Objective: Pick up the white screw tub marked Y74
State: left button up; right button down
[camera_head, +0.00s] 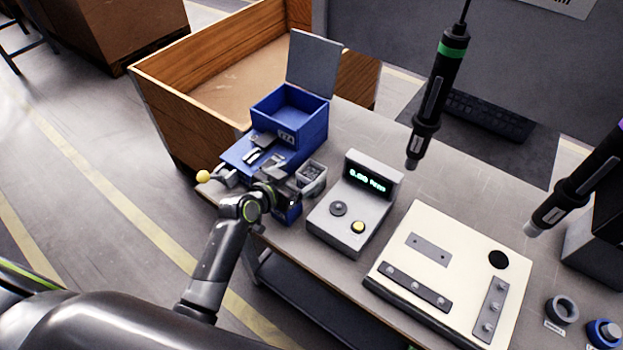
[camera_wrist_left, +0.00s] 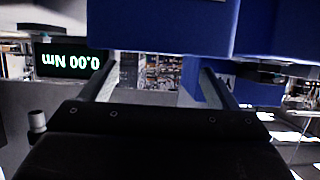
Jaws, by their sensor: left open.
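A small pale tub (camera_head: 312,176) with dark contents stands on the bench, between the blue boxes and the torque meter. I cannot read a mark on it. My left gripper (camera_head: 285,192) is low at the bench's left end, just left of the tub and partly over a small blue bin (camera_head: 289,214). In the left wrist view the two fingers of my left gripper (camera_wrist_left: 157,82) are apart, with no held object clear between them. A large blue surface (camera_wrist_left: 160,25) fills the top there. My right gripper is not in view.
A blue open-lidded box (camera_head: 290,115) stands behind the gripper. The torque meter (camera_head: 352,205) is close to the right of the tub; its display also shows in the wrist view (camera_wrist_left: 72,60). A screwdriver (camera_head: 438,95) hangs above the bench. A cream plate (camera_head: 455,245) lies farther right.

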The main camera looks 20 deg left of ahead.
aim_at(318, 167)
pick_arm(q)
jog(key=shift+d+p+x, duration=0.2)
jog(key=shift+p+x, duration=0.25)
jog(key=shift+x, duration=1.9)
jog(key=shift+s+f, duration=0.15)
jog(key=c, duration=1.5)
